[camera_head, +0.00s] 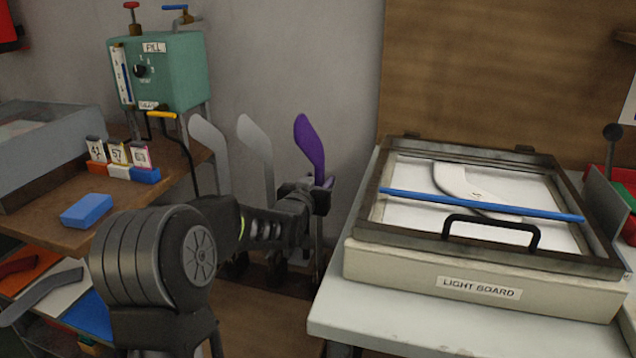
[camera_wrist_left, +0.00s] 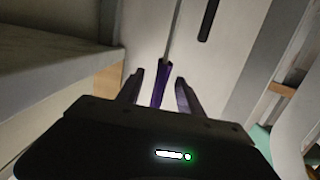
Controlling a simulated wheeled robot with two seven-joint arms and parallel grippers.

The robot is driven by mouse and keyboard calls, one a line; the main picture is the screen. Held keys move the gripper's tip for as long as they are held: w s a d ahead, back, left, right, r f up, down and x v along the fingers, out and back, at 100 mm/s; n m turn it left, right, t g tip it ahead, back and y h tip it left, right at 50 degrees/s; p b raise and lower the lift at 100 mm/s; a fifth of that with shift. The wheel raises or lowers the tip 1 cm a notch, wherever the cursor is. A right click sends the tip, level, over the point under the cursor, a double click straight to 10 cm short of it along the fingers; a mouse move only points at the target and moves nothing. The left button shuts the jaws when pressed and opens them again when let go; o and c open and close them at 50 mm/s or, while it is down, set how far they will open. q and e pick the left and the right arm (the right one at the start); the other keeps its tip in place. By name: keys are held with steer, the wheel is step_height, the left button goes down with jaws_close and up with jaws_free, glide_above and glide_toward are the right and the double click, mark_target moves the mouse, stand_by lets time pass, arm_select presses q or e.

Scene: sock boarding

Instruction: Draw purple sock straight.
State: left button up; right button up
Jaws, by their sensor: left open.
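The purple sock (camera_head: 308,148) is on the rightmost of three upright foot-shaped boards, toe end up. Its lower part is hidden behind my left gripper (camera_head: 325,192) in the head view. In the left wrist view the purple sock (camera_wrist_left: 161,85) runs as a narrow strip between the two fingers of my left gripper (camera_wrist_left: 160,88). The fingers stand apart on either side of it, and the jaws are open. Whether a finger touches the sock I cannot tell. My right gripper does not show.
Two bare grey boards (camera_head: 257,150) stand left of the sock. A light board (camera_head: 480,288) with a blue bar (camera_head: 480,204) sits on the right table (camera_head: 345,318). On the left are a green fill box (camera_head: 180,72), a wooden bench (camera_head: 50,228) and a blue block (camera_head: 87,210).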

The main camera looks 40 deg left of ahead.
arm_select(q)
steer(key=f+p+v, duration=0.1)
steer(key=v, duration=0.8)
stand_by(0.5)
steer(key=shift+f, duration=0.1)
stand_by(0.3)
